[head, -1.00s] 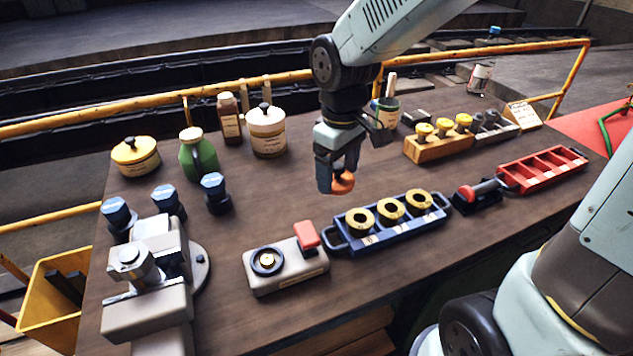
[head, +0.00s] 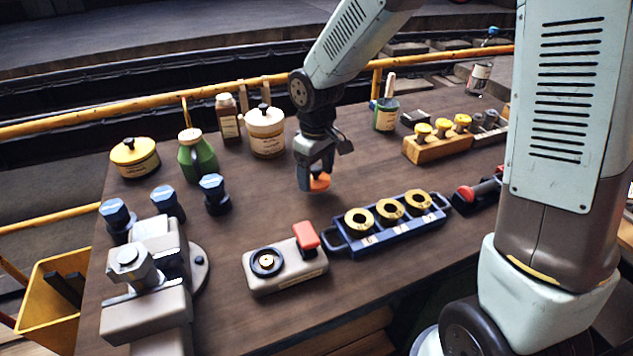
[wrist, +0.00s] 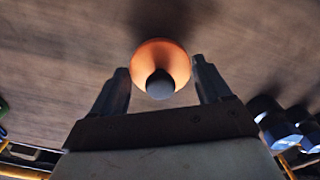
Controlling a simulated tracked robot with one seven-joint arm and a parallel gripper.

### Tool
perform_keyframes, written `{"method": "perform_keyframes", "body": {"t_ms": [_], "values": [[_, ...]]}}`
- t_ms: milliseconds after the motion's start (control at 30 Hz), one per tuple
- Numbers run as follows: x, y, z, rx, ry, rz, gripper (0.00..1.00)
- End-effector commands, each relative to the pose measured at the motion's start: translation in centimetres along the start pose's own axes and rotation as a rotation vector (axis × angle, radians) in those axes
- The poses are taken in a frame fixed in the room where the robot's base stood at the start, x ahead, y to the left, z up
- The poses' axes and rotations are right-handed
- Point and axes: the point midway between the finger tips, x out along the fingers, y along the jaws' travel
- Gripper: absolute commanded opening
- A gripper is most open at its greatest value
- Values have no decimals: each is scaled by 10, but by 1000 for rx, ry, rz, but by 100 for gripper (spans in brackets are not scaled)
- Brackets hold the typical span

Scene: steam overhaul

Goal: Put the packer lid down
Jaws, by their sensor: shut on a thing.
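The orange lid (head: 320,182) with a dark knob is held in my gripper (head: 314,176). In the wrist view, the orange lid (wrist: 163,60) sits between the two fingertips of my gripper (wrist: 162,85), its dark round knob facing the camera. The head view shows it over bare tabletop, behind the grey block with the black ring and left of the middle of the bench. The gap between lid and wood is hard to judge. The fingers hide part of the lid in the head view.
The grey block (head: 290,272) with a black ring and red pad stands in front. A blue tray (head: 385,237) with brass rings lies front right. White (head: 266,140) and yellow-lidded (head: 135,165) pots, a green jug (head: 197,160) and blue-topped pieces (head: 213,195) stand left. Bare wood surrounds the lid.

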Motion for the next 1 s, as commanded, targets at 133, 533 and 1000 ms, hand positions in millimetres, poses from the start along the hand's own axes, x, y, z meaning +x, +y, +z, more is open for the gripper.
{"method": "perform_keyframes", "body": {"t_ms": [133,533,1000], "values": [[8,2,-5,0,-2,-2,47],[36,2,-5,0,1,-1,47],[38,1,-5,-1,1,-1,100]]}}
